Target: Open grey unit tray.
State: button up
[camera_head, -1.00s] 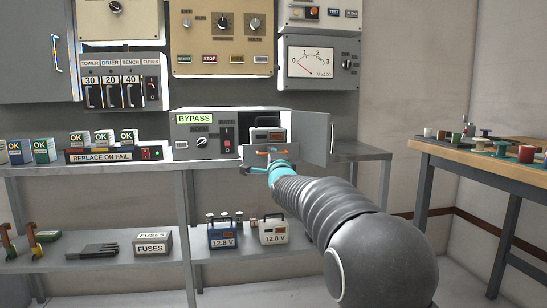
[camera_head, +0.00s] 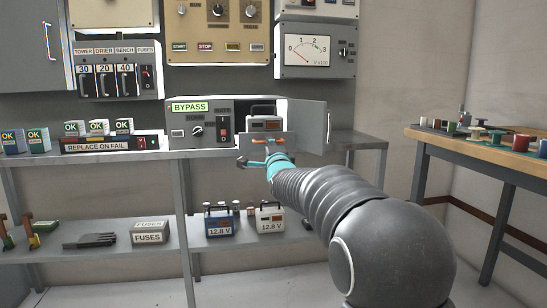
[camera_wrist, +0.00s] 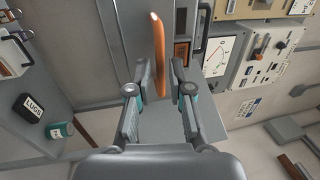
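The grey unit (camera_head: 180,142), labelled BYPASS, stands on the shelf with its door (camera_head: 307,125) swung open to the right. Its tray (camera_head: 285,145) sticks out a little at the front and carries a dark-fronted battery-like block (camera_head: 265,124). An orange handle (camera_head: 270,141) is on the tray front; it also shows in the wrist view (camera_wrist: 159,45). My gripper (camera_head: 259,162) is at the tray front. In the wrist view my gripper (camera_wrist: 161,78) has its fingers apart, either side of the handle's near end, with gaps visible. Contact is not clear.
Several OK-marked boxes (camera_head: 98,128) stand left of the unit. Blue (camera_head: 219,222) and white (camera_head: 271,220) 12.8 V batteries sit on the lower shelf. A wooden-topped bench (camera_head: 480,146) with spools stands at right. The floor before the shelf looks clear.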

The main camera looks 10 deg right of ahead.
jog(key=s+f, duration=0.1)
jog(key=s, duration=0.8)
jog(key=shift+f, duration=0.4)
jog(key=shift+a, duration=0.1)
notch_tip(320, 180, down, 13)
jog(key=s+n+g, duration=0.2)
jog(key=n+g, duration=0.4)
jog(key=n, duration=0.1)
jog(key=s+f+n+g, duration=0.3)
jog(key=s+f+n, duration=0.15)
jog(key=s, duration=0.25)
jog(key=s+f+n+g+p, duration=0.3)
jog(key=s+n+g+p, duration=0.25)
jog(key=s, duration=1.85)
jog(key=s+r+n+p, duration=0.1)
jog(key=s+r+p, duration=0.2)
jog(key=s, duration=0.6)
jog(key=shift+r, duration=1.4)
